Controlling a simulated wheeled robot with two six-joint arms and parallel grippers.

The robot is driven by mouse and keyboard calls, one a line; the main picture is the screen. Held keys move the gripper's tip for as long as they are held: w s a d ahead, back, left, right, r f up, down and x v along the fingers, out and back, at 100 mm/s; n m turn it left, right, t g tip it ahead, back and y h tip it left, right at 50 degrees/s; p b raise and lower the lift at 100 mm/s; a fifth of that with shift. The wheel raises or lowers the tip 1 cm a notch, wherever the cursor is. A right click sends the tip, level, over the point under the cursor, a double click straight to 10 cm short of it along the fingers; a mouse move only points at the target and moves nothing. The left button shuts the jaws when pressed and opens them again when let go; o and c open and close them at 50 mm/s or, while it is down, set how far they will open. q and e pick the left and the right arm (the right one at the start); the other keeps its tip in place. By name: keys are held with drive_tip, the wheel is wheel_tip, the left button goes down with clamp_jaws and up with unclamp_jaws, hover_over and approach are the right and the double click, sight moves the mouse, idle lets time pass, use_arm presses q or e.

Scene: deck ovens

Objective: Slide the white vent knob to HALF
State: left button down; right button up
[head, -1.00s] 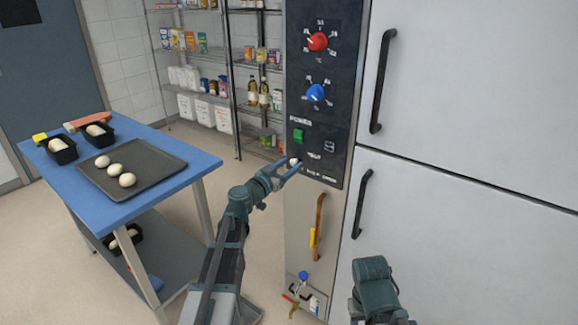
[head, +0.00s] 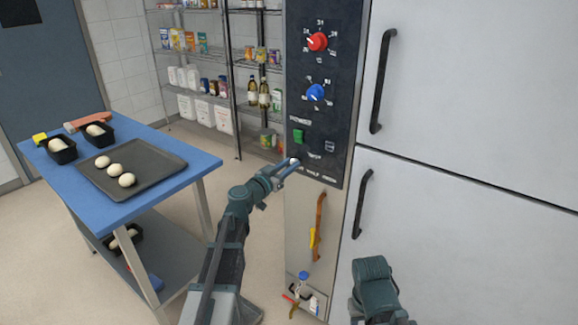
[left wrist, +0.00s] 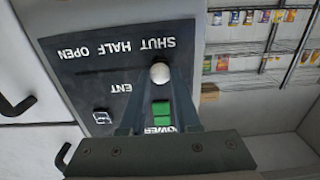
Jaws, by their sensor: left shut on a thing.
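The white vent knob (left wrist: 160,72) is a small round ball on the dark control panel (left wrist: 85,75). In the left wrist view, where the lettering is upside down, it sits by the word SHUT; HALF and OPEN lie farther left in that view. My left gripper (left wrist: 158,84) has its two fingers on either side of the knob and is shut on it. In the head view the knob (head: 293,161) is a small pale spot at the fingertips of my left gripper (head: 293,165), low on the panel. Only part of my right arm shows; its fingertips are out of view.
Red (head: 317,41) and blue (head: 316,93) dials and a green switch (head: 298,136) sit above the knob. Oven doors with black handles (head: 363,204) are to the right. An orange-brown tool (head: 319,222) hangs below. A blue table (head: 120,207) with dough stands left.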

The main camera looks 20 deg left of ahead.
sight(314, 164)
idle(0.7)
use_arm(q)
drive_tip(key=d, duration=0.2)
drive_tip(key=s+d, duration=0.1)
drive_tip(key=d, duration=0.1)
drive_tip(key=s+d, duration=0.1)
drive_tip(key=shift+s+d, duration=0.1)
drive_tip(key=shift+d, duration=0.3)
drive_tip(key=shift+a, duration=0.1)
drive_tip(key=c, duration=0.6)
unclamp_jaws()
drive_tip(key=shift+c, duration=0.2)
